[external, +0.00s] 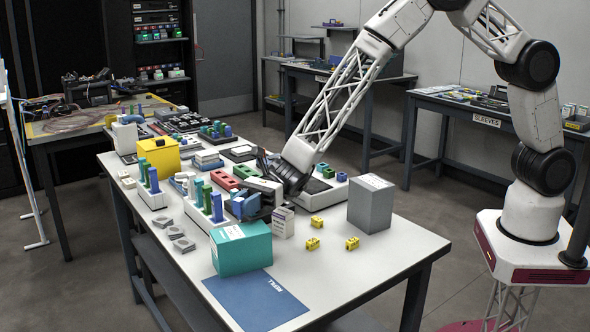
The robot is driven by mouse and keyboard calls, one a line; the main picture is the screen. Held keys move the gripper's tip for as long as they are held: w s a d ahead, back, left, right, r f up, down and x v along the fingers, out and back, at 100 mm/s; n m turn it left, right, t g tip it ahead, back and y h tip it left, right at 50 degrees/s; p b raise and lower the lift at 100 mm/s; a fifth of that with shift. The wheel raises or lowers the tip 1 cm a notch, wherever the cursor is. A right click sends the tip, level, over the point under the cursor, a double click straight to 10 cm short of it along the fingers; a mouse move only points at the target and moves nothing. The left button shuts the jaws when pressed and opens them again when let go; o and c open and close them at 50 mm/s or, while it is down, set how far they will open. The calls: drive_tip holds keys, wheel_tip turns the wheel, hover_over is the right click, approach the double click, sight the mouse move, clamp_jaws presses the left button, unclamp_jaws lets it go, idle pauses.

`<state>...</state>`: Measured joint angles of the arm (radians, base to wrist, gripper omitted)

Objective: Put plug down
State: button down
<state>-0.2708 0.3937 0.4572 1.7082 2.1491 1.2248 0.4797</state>
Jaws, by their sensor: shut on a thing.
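My gripper (264,193) is low over the middle of the white table (378,268), among a cluster of small parts. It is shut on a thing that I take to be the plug. The plug is too small and too hidden by the gripper and nearby parts to make out its shape. I cannot tell whether it touches the table. Blue and green upright pieces (216,207) in a white holder stand just left of my gripper.
A teal box (241,248) and blue mat (255,300) lie at the front. A grey box (371,204) stands right, with several small yellow blocks (313,243) near it. A yellow bin (159,156) stands far left. The table's front right is clear.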

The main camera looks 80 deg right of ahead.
drive_tip(key=shift+f, duration=0.55)
drive_tip(key=shift+f, duration=0.15)
drive_tip(key=c, duration=1)
unclamp_jaws()
drive_tip(key=shift+d, duration=0.2)
drive_tip(key=v, duration=1.1)
drive_tip(key=shift+s+d, duration=0.15)
drive_tip(key=shift+d, duration=0.15)
drive_tip(key=shift+r, duration=0.2)
